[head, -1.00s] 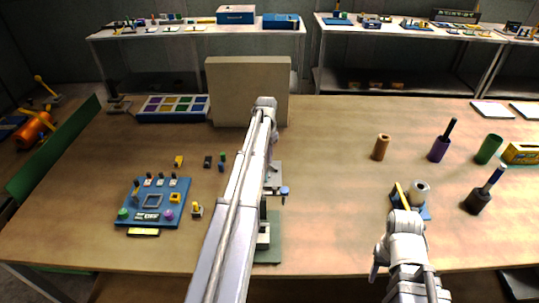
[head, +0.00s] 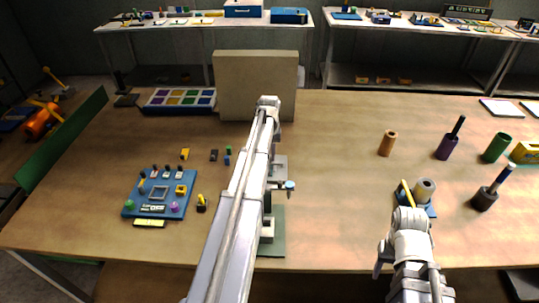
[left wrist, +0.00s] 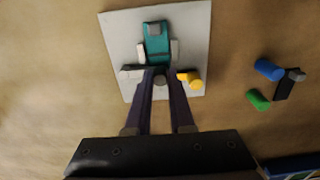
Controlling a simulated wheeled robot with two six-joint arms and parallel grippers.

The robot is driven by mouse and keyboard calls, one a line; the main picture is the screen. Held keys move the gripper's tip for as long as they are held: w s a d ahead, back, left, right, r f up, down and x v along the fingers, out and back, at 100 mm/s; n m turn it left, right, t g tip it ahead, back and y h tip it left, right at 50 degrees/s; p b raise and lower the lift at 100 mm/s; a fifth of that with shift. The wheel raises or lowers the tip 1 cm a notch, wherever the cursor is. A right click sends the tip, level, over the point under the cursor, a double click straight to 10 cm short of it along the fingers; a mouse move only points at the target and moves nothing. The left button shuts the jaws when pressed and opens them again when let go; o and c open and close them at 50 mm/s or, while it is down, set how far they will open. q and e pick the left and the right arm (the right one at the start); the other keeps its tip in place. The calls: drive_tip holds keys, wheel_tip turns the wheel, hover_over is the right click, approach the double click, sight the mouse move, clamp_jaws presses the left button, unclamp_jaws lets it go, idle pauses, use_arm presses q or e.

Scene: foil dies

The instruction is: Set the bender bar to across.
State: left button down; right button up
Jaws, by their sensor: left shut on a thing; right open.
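My left gripper (left wrist: 160,82) is shut on a small grey post beside the teal block; I cannot tell how the post joins the bar. My right gripper (head: 382,262) is open and empty near the table's front edge, apart from the bender.
A blue board (head: 160,195) with small parts lies left. Small green and blue cylinders (left wrist: 262,80) lie near the bender. A beige upright panel (head: 255,85) stands behind. A blue stand with a grey roll (head: 424,190) is by my right arm. Holders and cylinders stand further right.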

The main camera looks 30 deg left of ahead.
sight(270, 158)
use_arm(q)
drive_tip(key=shift+s, duration=0.1)
idle(0.5)
drive_tip(key=c, duration=0.8)
unclamp_jaws()
drive_tip(key=shift+o, duration=0.2)
wheel_tip(270, 158, up, 8)
drive_tip(key=p, duration=0.8)
drive_tip(key=shift+f, duration=0.1)
drive_tip(key=shift+d, duration=0.15)
